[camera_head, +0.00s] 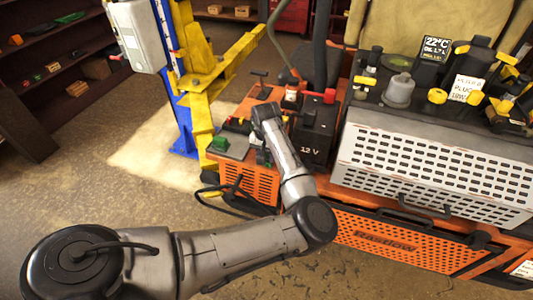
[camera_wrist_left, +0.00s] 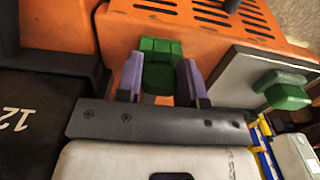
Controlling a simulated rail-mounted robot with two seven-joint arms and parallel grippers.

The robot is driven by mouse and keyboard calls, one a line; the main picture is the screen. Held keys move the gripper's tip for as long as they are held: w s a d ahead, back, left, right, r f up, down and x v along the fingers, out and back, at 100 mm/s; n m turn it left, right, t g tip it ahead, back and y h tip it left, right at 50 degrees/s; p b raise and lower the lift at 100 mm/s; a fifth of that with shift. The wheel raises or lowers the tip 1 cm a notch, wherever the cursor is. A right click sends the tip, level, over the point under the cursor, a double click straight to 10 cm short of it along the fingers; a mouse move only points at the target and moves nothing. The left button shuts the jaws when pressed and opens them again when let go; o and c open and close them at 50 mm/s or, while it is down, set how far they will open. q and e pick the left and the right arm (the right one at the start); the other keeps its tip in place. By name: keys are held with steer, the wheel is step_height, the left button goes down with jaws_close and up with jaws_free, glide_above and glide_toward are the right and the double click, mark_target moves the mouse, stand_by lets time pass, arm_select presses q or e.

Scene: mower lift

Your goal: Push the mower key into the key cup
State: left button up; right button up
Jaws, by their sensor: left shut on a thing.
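My left gripper (camera_wrist_left: 160,85) has two purple fingers, closed on the sides of a green ribbed piece (camera_wrist_left: 160,65), over the orange mower body. This may be the mower key. In the head view the left gripper (camera_head: 262,150) is at the mower's deck, left of the black battery, and partly hidden by my arm. A second green piece (camera_wrist_left: 285,90) is on a grey plate (camera_wrist_left: 245,70) to the right. That plate also shows in the head view (camera_head: 238,149), left of my gripper. I cannot pick out the key cup for certain. My right gripper is not in view.
A black battery marked 12 V (camera_head: 312,140) stands close to the right of my left gripper. A perforated grey box (camera_head: 430,165) is farther right. A yellow and blue lift post (camera_head: 195,90) stands behind on the left. A black cable hangs at the mower's front left.

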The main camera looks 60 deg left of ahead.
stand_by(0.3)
arm_select(q)
steer(key=o, duration=1)
steer(key=shift+r, duration=0.2)
step_height(320, 180, up, 13)
steer(key=shift+r, duration=0.2)
stand_by(0.3)
